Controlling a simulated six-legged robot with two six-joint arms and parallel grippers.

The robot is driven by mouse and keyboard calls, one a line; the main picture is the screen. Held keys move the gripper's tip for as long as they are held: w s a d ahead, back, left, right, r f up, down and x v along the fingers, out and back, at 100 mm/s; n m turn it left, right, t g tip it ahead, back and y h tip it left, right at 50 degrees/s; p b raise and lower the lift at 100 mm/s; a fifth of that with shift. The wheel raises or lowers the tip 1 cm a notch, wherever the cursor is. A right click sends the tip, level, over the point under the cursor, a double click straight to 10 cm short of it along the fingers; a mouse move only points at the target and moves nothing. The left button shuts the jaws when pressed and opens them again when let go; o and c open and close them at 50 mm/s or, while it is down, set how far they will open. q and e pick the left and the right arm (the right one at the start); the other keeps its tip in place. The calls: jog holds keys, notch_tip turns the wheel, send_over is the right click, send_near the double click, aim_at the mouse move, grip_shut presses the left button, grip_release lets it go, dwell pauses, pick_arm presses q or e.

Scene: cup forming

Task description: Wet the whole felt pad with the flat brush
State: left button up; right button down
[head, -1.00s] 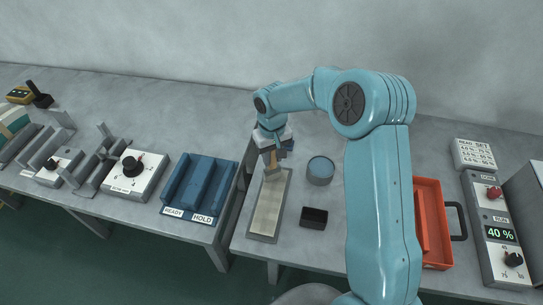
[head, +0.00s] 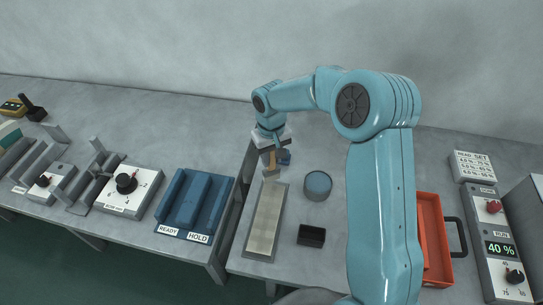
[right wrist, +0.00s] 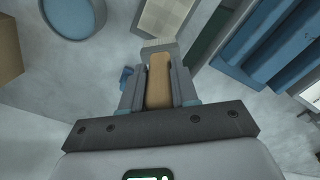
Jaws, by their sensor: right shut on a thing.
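The felt pad (head: 265,223) is a long pale strip in a grey frame on the right-hand table. My right gripper (head: 273,156) is just beyond its far end, shut on the wooden handle of the flat brush (head: 270,169). In the right wrist view my gripper (right wrist: 158,85) clasps the tan handle, and the grey brush head (right wrist: 160,47) points at the end of the pad (right wrist: 165,15). Whether the bristles touch anything is unclear. Wet and dry parts of the pad cannot be told apart. My left gripper is not in view.
A round blue pot (head: 318,184) and a small black box (head: 311,236) stand right of the pad. An orange tray (head: 436,276) is partly behind my arm. A blue READY/HOLD rack (head: 189,205) stands across a gap on the left table. A panel (head: 497,249) reads 40 %.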

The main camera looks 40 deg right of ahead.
jog(key=shift+w+r+p, duration=0.25)
jog(key=shift+r+p, duration=0.45)
jog(key=shift+r, duration=0.4)
jog(key=shift+s+r+p, duration=0.2)
jog(key=shift+r+p, duration=0.5)
jog(key=shift+r, duration=0.55)
jog(key=shift+w+r, duration=0.2)
jog(key=shift+s, duration=0.15)
